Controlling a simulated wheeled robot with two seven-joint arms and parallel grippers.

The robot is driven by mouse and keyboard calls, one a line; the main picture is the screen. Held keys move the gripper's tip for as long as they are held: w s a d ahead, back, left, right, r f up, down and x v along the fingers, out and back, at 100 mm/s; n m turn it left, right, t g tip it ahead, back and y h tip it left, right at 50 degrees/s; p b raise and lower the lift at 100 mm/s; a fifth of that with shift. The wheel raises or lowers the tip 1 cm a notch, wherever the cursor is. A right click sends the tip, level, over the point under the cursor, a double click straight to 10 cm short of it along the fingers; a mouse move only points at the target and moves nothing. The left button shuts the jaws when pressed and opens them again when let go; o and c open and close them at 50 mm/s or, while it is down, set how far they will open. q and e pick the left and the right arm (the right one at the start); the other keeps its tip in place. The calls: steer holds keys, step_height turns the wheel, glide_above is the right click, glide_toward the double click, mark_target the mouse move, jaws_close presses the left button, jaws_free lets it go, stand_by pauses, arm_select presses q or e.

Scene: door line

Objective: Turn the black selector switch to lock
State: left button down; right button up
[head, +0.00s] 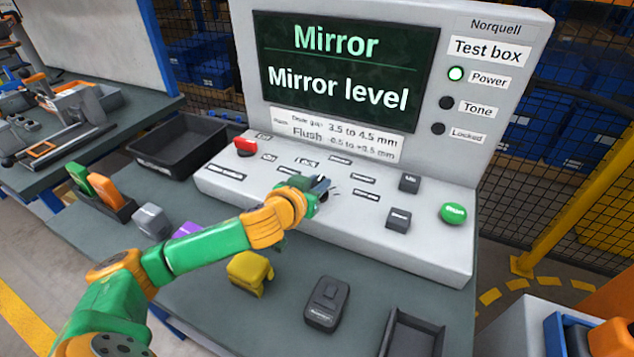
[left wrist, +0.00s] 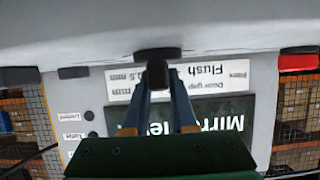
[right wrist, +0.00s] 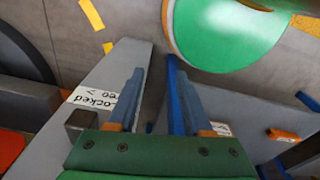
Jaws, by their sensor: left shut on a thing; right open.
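The white test box (head: 440,255) stands on the bench. Its screen (head: 345,68) reads "Mirror, Mirror level". The Power lamp (head: 456,73) is lit and the Locked lamp (head: 438,128) is dark. My left gripper (head: 322,186) is at the middle of the sloped panel and mostly hides the switch there. In the left wrist view the black selector switch (left wrist: 157,74) sits between the fingertips on its dark round base, and the gripper is shut on it. I cannot read its pointer. My right gripper (right wrist: 153,65) is open and empty, seen only in the right wrist view.
A red switch (head: 245,147), a green button (head: 453,213) and dark blocks (head: 398,219) sit on the panel. A black bin (head: 180,145), yellow piece (head: 250,270) and dark device (head: 327,303) lie on the bench.

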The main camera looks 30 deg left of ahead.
mark_target(319, 218)
arm_select(q)
steer(key=n+y+p, duration=0.1)
steer(key=n+y, duration=0.1)
steer(key=y, duration=0.1)
steer(key=shift+d+n+g, duration=0.1)
steer(key=shift+n+g, duration=0.2)
steer(key=shift+n, duration=0.1)
steer(key=shift+n+g+y, duration=0.7)
steer(key=shift+n+y, duration=0.7)
steer(key=shift+y, duration=0.2)
steer(key=c, duration=0.7)
jaws_free()
steer(key=v, duration=0.7)
